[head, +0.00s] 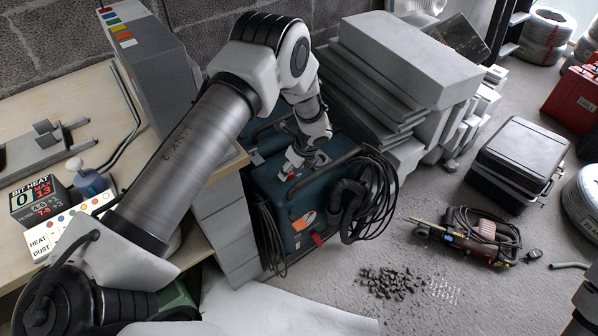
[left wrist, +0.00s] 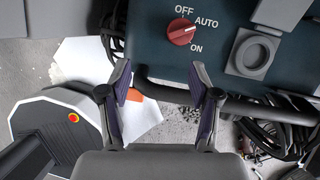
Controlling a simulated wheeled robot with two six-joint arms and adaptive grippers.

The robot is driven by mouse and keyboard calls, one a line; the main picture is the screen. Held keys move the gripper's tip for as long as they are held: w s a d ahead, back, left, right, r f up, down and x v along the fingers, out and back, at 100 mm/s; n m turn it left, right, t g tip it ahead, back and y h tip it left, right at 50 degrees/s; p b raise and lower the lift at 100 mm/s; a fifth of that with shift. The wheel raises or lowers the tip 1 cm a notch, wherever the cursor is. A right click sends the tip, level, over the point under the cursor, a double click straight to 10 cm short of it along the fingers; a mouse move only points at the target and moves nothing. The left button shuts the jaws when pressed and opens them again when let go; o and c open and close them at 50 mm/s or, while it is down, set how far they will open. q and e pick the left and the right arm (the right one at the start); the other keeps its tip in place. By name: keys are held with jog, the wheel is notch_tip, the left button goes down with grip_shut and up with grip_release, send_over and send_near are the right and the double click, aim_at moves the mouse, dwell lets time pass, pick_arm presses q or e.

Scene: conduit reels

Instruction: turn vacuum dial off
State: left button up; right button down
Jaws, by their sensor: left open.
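The vacuum is a dark teal box (head: 268,186) on the floor beside the bench, with a black hose and cables on it. Its red dial (left wrist: 182,34) shows in the left wrist view on the top panel, among the labels OFF, AUTO and ON. A pale mark on the dial seems to point toward AUTO. My left gripper (left wrist: 160,80) is open and empty, its fingers apart, with the dial beyond and slightly right of the gap. In the head view my left gripper (head: 294,163) is over the vacuum's top and hides part of it.
A black tube handle (left wrist: 250,108) crosses the panel edge near my fingers. Grey slabs (head: 405,65) are stacked behind the vacuum. A wooden bench (head: 75,85) stands at left. A tool with cable (head: 475,238) and dark rubble (head: 390,282) lie on the floor at right.

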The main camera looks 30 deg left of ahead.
pick_arm(q)
jog(key=w, duration=0.1)
jog(key=w+b, duration=0.1)
jog(key=shift+w+a+t, duration=0.3)
jog(key=shift+a+t, duration=0.1)
jog(key=x, duration=0.7)
jog(key=shift+a+b, duration=0.15)
jog(key=shift+b, duration=0.25)
jog(key=c, duration=1.1)
pick_arm(e)
notch_tip(320, 180, down, 3)
jog(key=shift+d+r, duration=0.1)
jog(key=shift+d, duration=0.05)
